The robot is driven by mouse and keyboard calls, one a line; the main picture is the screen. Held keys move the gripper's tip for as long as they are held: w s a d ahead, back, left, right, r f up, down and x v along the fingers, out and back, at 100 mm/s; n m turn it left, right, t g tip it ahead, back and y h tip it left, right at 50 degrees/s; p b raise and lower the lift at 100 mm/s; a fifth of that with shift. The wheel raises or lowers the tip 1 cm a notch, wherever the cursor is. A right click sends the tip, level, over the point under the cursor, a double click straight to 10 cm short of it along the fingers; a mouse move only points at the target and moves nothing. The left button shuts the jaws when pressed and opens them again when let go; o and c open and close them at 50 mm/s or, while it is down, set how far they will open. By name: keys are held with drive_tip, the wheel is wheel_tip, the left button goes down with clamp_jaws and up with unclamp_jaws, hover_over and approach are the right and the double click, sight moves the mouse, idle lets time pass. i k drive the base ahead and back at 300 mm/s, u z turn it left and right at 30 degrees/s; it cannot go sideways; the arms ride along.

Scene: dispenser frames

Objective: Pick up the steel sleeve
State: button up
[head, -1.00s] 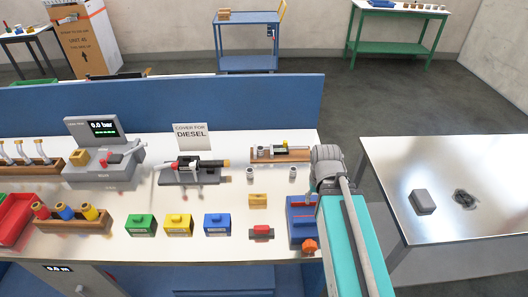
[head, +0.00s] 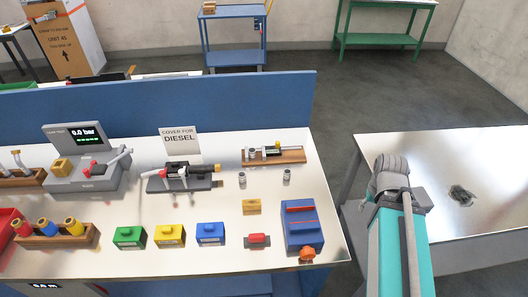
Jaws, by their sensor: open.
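Two small steel-grey cylinders stand upright on the white bench, in front of the wooden rack: a left one (head: 242,180) and a right one (head: 287,175). Either could be the steel sleeve; they are too small to tell apart. The wooden rack (head: 290,157) behind them carries a dark rod-like part with a yellow piece and a grey part at its left end. My teal arm with its grey wrist reaches up at the right, over the side table and clear of both cylinders. My gripper's fingers do not show; the wrist hides them.
A blue device (head: 302,228) with an orange knob stands at the bench's right end. Green (head: 130,237), yellow (head: 170,235) and blue (head: 210,233) blocks line the front. A grey fixture (head: 180,178) stands left of the rack. The side table (head: 480,150) holds a dark object (head: 461,194).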

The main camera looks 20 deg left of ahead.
sight(252, 151)
drive_tip(key=z, duration=0.7)
drive_tip(key=k, duration=0.7)
drive_tip(key=u, duration=1.4)
drive_tip(key=i, duration=0.65)
drive_tip(key=u, duration=0.05)
